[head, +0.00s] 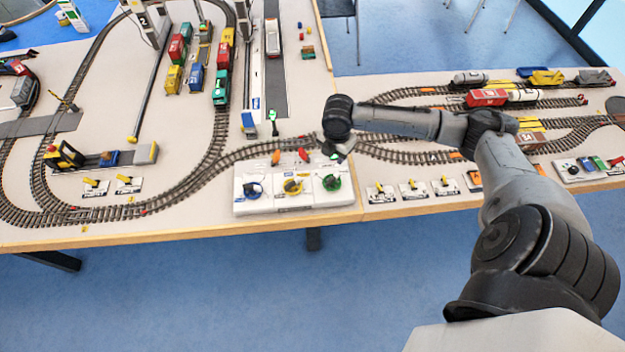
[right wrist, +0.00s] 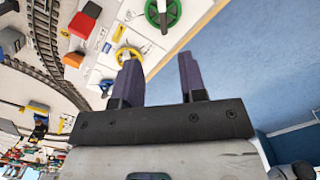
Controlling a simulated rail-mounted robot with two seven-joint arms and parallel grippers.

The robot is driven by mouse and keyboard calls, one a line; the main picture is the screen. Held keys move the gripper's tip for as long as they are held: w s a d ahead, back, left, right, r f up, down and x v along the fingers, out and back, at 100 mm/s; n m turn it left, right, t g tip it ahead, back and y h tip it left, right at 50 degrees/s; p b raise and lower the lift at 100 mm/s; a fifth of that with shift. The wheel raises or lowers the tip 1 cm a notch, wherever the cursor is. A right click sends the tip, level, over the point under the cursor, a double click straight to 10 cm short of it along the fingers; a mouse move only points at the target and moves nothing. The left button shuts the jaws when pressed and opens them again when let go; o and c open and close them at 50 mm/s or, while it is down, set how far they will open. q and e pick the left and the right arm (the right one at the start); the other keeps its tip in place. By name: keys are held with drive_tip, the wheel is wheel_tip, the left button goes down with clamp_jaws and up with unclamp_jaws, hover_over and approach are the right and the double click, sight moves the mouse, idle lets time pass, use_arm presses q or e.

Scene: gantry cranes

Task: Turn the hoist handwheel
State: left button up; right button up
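A white control panel (head: 272,207) at the table's front edge carries three handwheels: blue (head: 253,190), yellow (head: 292,187) and green (head: 332,182). I cannot tell which is the hoist handwheel. My right gripper (head: 340,152) is above and behind the green handwheel in the head view, partly hidden by its own wrist. In the right wrist view the gripper (right wrist: 157,60) has its two purple fingers apart with nothing held between them. There the green handwheel (right wrist: 163,13) lies beyond the fingertips, and the yellow handwheel (right wrist: 128,55) shows beside the left finger. My left gripper is not in view.
Orange and red levers (head: 303,155) stand at the panel's back. Small yellow switch levers (head: 410,187) lie to its right. Curved model tracks (head: 215,160) with wagons and cranes fill the table behind. The blue floor (head: 220,290) in front of the table is clear.

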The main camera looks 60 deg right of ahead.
sight(332, 179)
drive_tip(key=shift+m+y, duration=0.3)
drive_tip(key=shift+m, duration=0.2)
drive_tip(key=f, duration=0.4)
drive_tip(key=f+b, duration=0.1)
drive_tip(key=f, duration=0.2)
drive_tip(key=f+b, duration=0.1)
drive_tip(key=f, duration=0.3)
drive_tip(key=shift+s+a+f, duration=0.1)
drive_tip(key=shift+a+f, duration=0.25)
drive_tip(key=shift+f, duration=0.95)
drive_tip(key=shift+c, duration=0.4)
clamp_jaws()
